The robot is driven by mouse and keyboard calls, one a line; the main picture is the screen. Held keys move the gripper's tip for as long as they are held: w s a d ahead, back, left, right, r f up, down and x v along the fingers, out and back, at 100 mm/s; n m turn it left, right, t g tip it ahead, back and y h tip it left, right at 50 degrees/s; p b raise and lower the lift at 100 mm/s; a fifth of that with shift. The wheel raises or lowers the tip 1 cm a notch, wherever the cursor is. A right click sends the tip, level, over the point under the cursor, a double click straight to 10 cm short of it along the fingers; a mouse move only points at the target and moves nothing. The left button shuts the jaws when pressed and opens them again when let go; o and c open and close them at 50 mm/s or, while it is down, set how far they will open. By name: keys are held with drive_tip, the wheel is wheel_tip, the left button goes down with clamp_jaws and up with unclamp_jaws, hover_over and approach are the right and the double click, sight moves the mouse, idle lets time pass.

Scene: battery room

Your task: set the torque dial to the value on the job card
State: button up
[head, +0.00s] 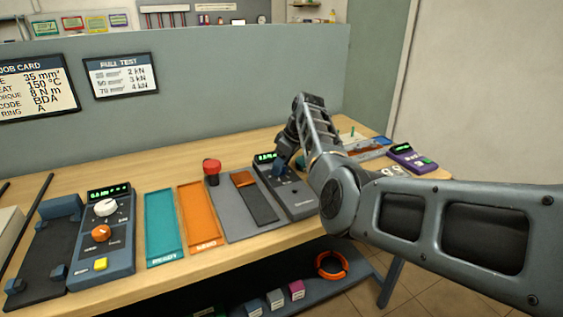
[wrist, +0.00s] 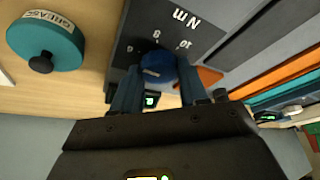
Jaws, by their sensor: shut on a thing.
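The job card (head: 38,88) hangs on the partition at the left, its left edge cut off; the torque line reads 8 N m. The torque dial is a blue knob (wrist: 158,66) on a dark grey unit (head: 299,202) with a green display (head: 266,157) too small to read surely. Upside-down in the wrist view, the marks 6, 8 and 10 and "Nm" show beside the dial. My gripper (wrist: 160,80) is shut on the dial, a finger at each side. The dial's pointer is hidden, so its setting cannot be told. My gripper also shows in the head view (head: 281,168).
Left of the unit are a grey board with a red knob (head: 212,167), an orange tray (head: 198,213), a teal tray (head: 164,228) and a blue heating unit (head: 107,240). A purple device (head: 407,155) lies at the right. A teal grease tin (wrist: 47,42) stands near my gripper.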

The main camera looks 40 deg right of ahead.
drive_tip(key=m+h+p, duration=0.1)
drive_tip(key=m, duration=0.1)
drive_tip(key=m+h+p, duration=0.1)
drive_tip(key=m, duration=0.2)
drive_tip(key=shift+a+r, duration=0.1)
drive_tip(key=shift+a, duration=0.05)
drive_tip(key=m+h, duration=0.1)
drive_tip(key=m, duration=0.1)
drive_tip(key=m+p, duration=0.1)
drive_tip(key=m, duration=0.2)
drive_tip(key=shift+a+h, duration=0.1)
drive_tip(key=shift+h, duration=0.3)
drive_tip(key=o, duration=1.1)
drive_tip(key=shift+c, duration=0.2)
drive_tip(key=v, duration=0.7)
drive_tip(key=shift+r, duration=0.3)
drive_tip(key=shift+a, duration=0.15)
